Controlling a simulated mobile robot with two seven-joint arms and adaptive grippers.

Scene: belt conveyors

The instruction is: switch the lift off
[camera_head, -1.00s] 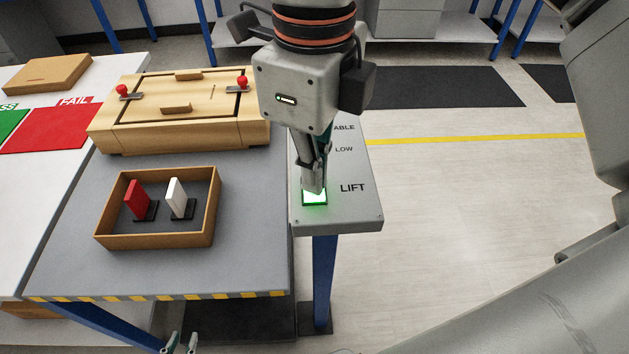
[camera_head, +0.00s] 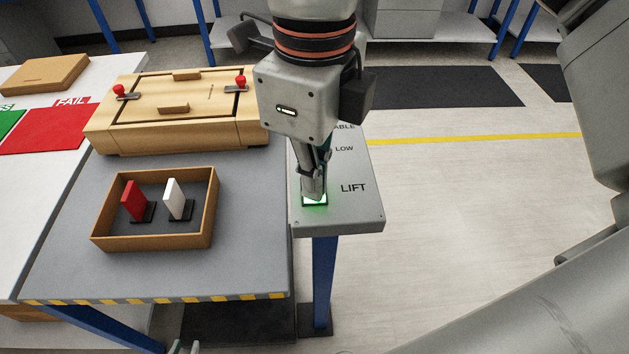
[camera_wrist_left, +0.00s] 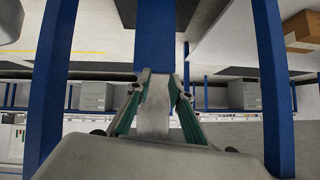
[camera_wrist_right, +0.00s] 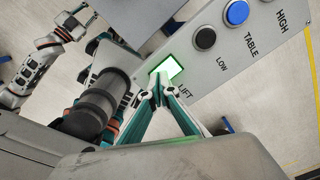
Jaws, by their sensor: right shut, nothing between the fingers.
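The lift switch (camera_head: 316,203) is a square button glowing white-green beside the LIFT label on a grey control box (camera_head: 355,215). It also shows lit in the right wrist view (camera_wrist_right: 168,68). My right gripper (camera_head: 313,196) is shut and empty, pointing down, its fingertips over the switch and hiding part of it. I cannot tell whether they touch it. In the right wrist view its tips (camera_wrist_right: 160,88) meet at the switch's near edge. My left gripper (camera_wrist_left: 158,82) has its fingertips apart with nothing clearly held. Only its tip shows at the head view's bottom edge (camera_head: 180,348).
Dark LOW button (camera_wrist_right: 205,38) and blue button (camera_wrist_right: 236,13) sit along the same box. Left of it, the grey table (camera_head: 200,270) bears a wooden tray (camera_head: 150,245) with red and white pieces and a wooden fixture (camera_head: 180,135). Floor to the right is clear.

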